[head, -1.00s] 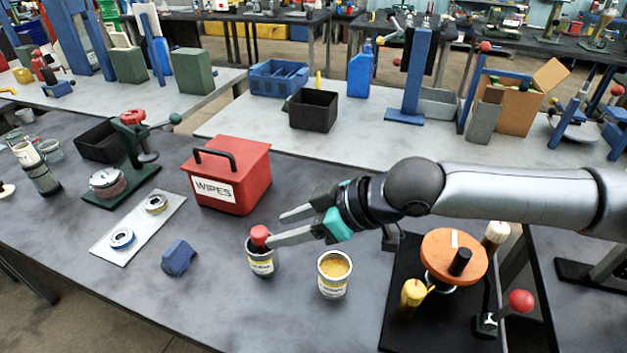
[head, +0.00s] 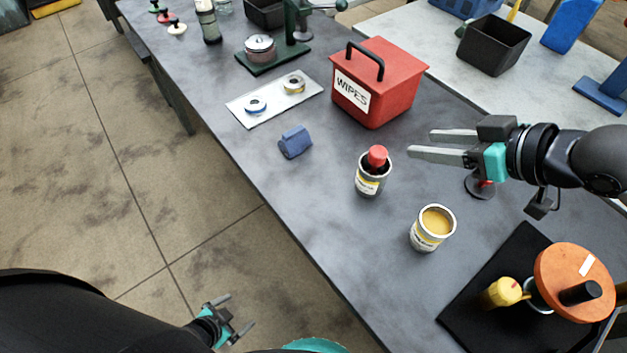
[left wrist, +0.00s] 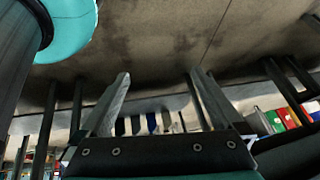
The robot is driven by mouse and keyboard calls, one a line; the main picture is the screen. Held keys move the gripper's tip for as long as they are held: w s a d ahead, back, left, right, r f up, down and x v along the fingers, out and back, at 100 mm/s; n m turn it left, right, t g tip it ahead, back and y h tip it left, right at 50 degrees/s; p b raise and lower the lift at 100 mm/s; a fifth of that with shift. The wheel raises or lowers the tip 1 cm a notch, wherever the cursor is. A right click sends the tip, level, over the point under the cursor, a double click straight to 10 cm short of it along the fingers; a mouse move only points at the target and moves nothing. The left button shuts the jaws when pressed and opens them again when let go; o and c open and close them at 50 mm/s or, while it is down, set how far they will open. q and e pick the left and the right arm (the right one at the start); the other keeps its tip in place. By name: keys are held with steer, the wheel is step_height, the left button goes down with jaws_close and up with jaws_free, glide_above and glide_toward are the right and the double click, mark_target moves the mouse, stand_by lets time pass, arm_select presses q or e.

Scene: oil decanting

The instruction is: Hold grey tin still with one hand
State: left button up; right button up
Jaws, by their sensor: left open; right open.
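A small grey tin (head: 370,186) with a pale label stands upright on the dark grey bench, and a red-topped piece (head: 377,157) sticks up from its mouth. Nearer, to its right, is a silver tin (head: 431,238) with a yellow label and yellow contents. My right gripper (head: 421,143) is open and empty, to the right of the red top, with its fingers pointing left and a gap between. My left gripper (head: 238,314) is open and empty, low over the floor, off the bench's front edge. The left wrist view shows its spread fingers (left wrist: 160,100) with no tin between them.
A red WIPES box (head: 385,90) stands behind the grey tin. A blue block (head: 295,142) and a pale plate (head: 238,113) with two small rings lie to the left. A black mat (head: 475,305) with an orange disc (head: 572,275) is at the right.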

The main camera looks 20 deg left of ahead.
arm_select(q)
steer(key=w+d+r+m+t+h, duration=0.25)
steer(key=d+r+h, duration=0.2)
steer(key=r, duration=0.65)
steer(key=w+d+r+m+t+h, duration=0.1)
steer(key=w+d+r+m+h, duration=0.25)
steer(key=r, duration=0.75)
steer(key=n, duration=0.2)
glide_toward(373, 174)
steer(key=shift+h, duration=0.4)
steer(key=a, duration=0.1)
steer(key=s+a, duration=0.2)
steer(key=a, duration=0.1)
steer(key=shift+s+r, duration=0.1)
steer(key=shift+s, duration=0.15)
steer(key=shift+w+d, duration=0.3)
steer(key=shift+w, duration=0.1)
steer(key=x, duration=1.4)
steer(key=shift+d, duration=0.15)
steer(key=shift+f, duration=0.25)
steer(key=c, duration=1.3)
